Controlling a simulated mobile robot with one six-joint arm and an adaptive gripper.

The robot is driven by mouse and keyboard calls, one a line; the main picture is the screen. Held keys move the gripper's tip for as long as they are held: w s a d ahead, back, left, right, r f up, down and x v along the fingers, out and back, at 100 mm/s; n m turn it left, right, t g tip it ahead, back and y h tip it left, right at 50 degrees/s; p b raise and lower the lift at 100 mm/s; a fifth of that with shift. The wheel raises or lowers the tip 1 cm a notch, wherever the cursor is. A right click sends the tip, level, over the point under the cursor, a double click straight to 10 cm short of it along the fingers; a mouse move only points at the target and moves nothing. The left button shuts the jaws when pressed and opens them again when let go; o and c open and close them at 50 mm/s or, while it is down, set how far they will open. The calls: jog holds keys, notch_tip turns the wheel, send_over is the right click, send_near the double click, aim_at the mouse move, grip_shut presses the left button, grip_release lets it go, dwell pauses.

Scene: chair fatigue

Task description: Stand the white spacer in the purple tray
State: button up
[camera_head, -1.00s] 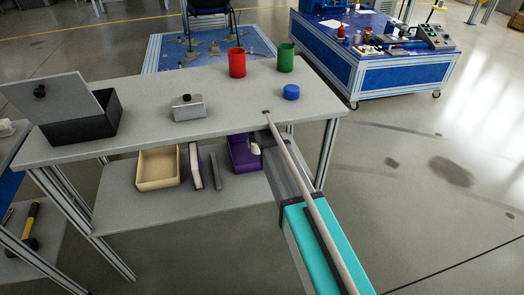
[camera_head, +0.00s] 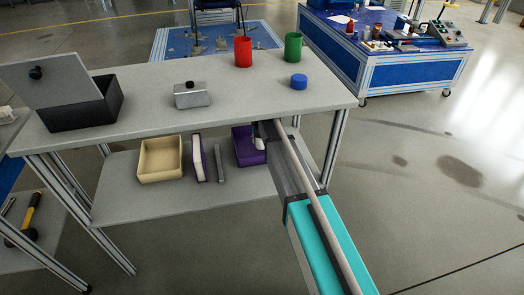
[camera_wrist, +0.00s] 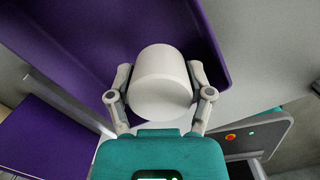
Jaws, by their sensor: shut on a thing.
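The white spacer (camera_wrist: 160,78) is a smooth, pale cylinder. My gripper (camera_wrist: 160,92) is shut on it, with one finger on each side. The purple tray (camera_wrist: 105,40) fills much of the wrist view behind the spacer, and its rim curves past on the right. In the head view the purple tray (camera_head: 239,143) is on the lower shelf, and the spacer (camera_head: 259,143) shows small and pale at its right part. I cannot tell whether the spacer touches the tray floor. My gripper is mostly hidden in the head view by my arm and the tabletop.
The tabletop (camera_head: 230,98) overhangs the shelf (camera_head: 125,195). A grey bar (camera_head: 219,163), a purple-and-white block (camera_head: 197,158) and a cream bin (camera_head: 160,174) stand left of the tray. A table leg (camera_head: 337,140) is close on the right.

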aim_at(262, 153)
jog(key=shift+f, duration=0.1)
dwell(0.3)
jog(key=shift+f+b, duration=1.7)
jog(key=shift+b, duration=0.05)
jog(key=o, duration=1.2)
jog(key=shift+f, duration=0.1)
jog(key=shift+c, duration=0.2)
jog(key=r+p, duration=0.5)
jog(key=s+r+p, duration=0.1)
jog(key=r+p, duration=0.1)
jog(key=shift+a+r+p, duration=0.1)
jog(key=shift+r+p, duration=0.2)
jog(key=shift+r, duration=0.1)
